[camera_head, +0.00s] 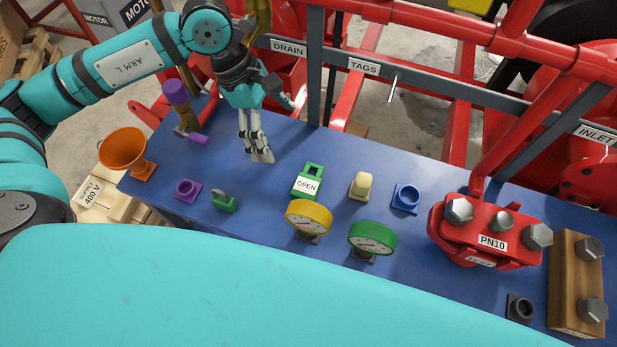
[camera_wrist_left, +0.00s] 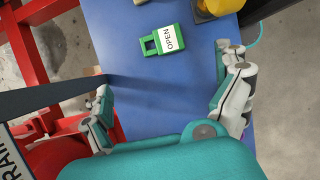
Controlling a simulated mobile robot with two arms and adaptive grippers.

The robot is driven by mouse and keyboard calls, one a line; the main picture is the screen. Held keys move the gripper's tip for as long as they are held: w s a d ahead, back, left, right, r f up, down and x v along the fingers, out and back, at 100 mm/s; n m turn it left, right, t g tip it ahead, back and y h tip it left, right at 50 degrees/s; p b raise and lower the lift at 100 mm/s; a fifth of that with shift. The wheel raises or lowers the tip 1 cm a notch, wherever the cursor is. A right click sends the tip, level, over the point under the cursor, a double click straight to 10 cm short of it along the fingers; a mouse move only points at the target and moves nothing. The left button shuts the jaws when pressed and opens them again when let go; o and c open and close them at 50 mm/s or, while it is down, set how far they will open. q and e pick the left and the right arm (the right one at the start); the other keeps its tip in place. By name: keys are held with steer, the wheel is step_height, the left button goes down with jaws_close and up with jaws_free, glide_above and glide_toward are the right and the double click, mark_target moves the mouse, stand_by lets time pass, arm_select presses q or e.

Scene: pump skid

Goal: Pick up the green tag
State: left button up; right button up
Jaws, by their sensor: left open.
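The green tag (camera_head: 307,181) lies flat on the blue bench top, with a white label reading OPEN. It also shows in the left wrist view (camera_wrist_left: 163,41), ahead of the fingers and apart from them. My left gripper (camera_head: 262,157) hangs over the bench, to the left of the tag in the head view. In the left wrist view its two fingers (camera_wrist_left: 165,85) are spread wide with nothing between them. My right gripper is in neither view.
A yellow gauge (camera_head: 308,216) stands just in front of the tag and a beige part (camera_head: 361,185) to its right. A green valve part (camera_head: 224,202) and a purple ring (camera_head: 187,189) stand left. A TAGS rail (camera_head: 364,67) with a peg (camera_head: 392,88) runs behind the bench.

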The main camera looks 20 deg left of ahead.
arm_select(q)
steer(key=p, duration=0.3)
glide_above(308, 179)
steer(key=a, duration=0.3)
steer(key=f, duration=0.9)
steer(key=shift+w+d+f, duration=0.15)
steer(key=shift+d+f, duration=0.05)
steer(key=shift+d, duration=0.05)
steer(key=p+x, duration=0.2)
steer(key=x, duration=0.3)
steer(key=shift+f, duration=0.2)
steer(key=shift+c, duration=0.5)
steer(key=c, duration=0.9)
